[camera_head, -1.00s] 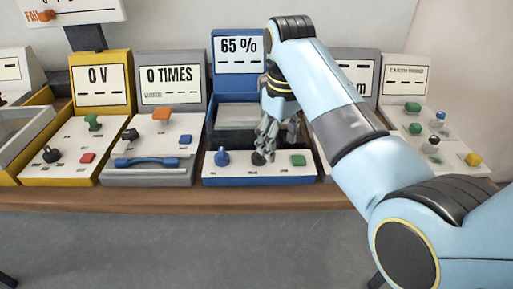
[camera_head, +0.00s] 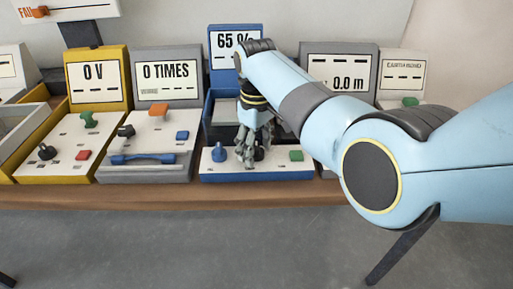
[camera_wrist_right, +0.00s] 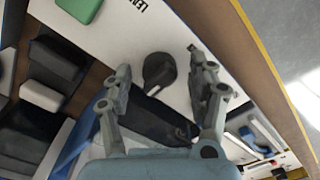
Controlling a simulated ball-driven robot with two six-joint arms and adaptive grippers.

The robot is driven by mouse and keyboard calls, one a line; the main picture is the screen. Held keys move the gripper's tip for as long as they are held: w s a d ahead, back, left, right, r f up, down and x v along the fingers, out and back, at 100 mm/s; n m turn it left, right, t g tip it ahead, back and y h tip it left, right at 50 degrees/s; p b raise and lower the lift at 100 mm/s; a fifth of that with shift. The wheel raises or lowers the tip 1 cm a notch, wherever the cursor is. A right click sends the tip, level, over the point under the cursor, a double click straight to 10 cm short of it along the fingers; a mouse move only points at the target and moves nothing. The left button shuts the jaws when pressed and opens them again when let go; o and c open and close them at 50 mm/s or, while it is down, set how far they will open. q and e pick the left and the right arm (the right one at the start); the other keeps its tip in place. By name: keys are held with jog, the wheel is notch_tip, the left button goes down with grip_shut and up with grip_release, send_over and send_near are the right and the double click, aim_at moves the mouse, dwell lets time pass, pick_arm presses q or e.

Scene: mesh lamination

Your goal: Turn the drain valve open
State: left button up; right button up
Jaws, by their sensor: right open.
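The blue device (camera_head: 206,180) at the centre has a white sloped front panel, with a screen (camera_head: 232,44) reading 65 %. A blue knob (camera_head: 219,152) stands at the left of the panel. A dark knob (camera_head: 259,153) stands in the middle, partly hidden by my fingers. Which knob is the drain valve cannot be read from the labels. My right gripper (camera_head: 246,163) is open over the panel, between the blue knob and the dark knob. In the right wrist view, the dark knob (camera_wrist_right: 158,72) with a pale pointer mark appears between the open fingers (camera_wrist_right: 160,60).
A green button (camera_head: 296,156) is right of the dark knob. A grey device (camera_head: 150,172) with a blue handle and a yellow device (camera_head: 60,178) stand to the left. Other devices stand to the right, partly behind my arm. The table's front edge (camera_head: 150,196) is clear.

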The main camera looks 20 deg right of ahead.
jog(key=shift+f, duration=0.15)
jog(key=c, duration=1.2)
jog(key=shift+o, duration=0.2)
